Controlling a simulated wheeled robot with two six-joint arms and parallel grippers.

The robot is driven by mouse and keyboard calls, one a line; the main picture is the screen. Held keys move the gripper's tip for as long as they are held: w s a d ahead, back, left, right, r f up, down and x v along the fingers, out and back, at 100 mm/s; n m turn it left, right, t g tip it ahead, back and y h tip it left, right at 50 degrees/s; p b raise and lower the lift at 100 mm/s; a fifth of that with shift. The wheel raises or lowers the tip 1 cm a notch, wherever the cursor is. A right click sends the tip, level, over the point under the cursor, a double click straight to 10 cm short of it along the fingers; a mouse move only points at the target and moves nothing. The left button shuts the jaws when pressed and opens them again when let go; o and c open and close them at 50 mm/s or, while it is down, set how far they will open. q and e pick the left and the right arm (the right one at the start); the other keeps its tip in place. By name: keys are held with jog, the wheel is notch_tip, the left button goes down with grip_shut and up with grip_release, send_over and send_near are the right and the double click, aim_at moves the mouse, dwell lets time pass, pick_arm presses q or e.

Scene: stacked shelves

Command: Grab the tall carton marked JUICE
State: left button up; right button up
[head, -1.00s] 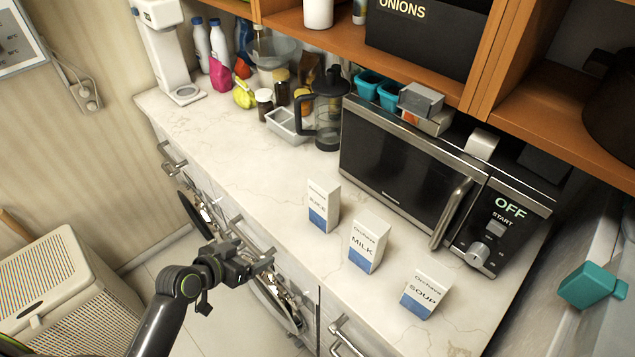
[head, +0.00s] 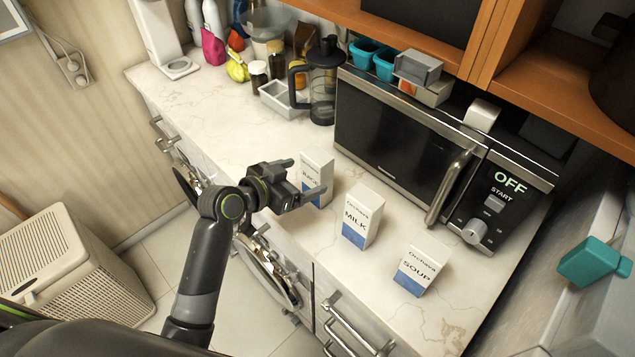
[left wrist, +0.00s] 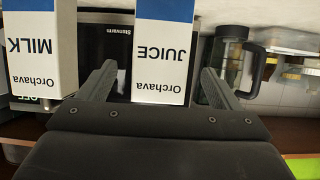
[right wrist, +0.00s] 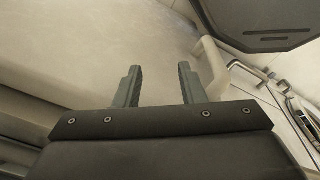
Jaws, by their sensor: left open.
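The JUICE carton (head: 317,174), white with a blue lower band, stands upright on the counter, its front partly hidden behind my left gripper (head: 304,178). In the left wrist view, which appears upside down, the JUICE carton (left wrist: 162,55) lies between the two open fingers of my left gripper (left wrist: 160,85), with a gap on each side. The MILK carton (head: 360,216) stands to its right, and also shows in the left wrist view (left wrist: 33,50). The SOUP carton (head: 422,265) stands further right. My right gripper (right wrist: 158,85) is open and empty in the right wrist view.
A microwave (head: 400,150) stands behind the cartons. A French press (head: 323,85) and a grey bin (head: 280,98) are at the back left. The counter's left stretch (head: 215,115) is clear. A wooden shelf (head: 430,60) overhangs the back.

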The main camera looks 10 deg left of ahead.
aim_at(310, 172)
pick_arm(q)
jog(key=b+x, duration=0.3)
jog(key=x, duration=0.2)
jog(key=shift+w+d+f, duration=0.15)
jog(key=shift+f, duration=0.05)
jog(key=shift+w+d, duration=0.15)
jog(key=shift+w, duration=0.15)
jog(key=shift+s, duration=0.1)
jog(key=shift+c, duration=1.2)
jog(key=c, duration=1)
jog(key=shift+r, duration=0.1)
jog(key=shift+c, duration=0.6)
jog(key=shift+r, duration=0.15)
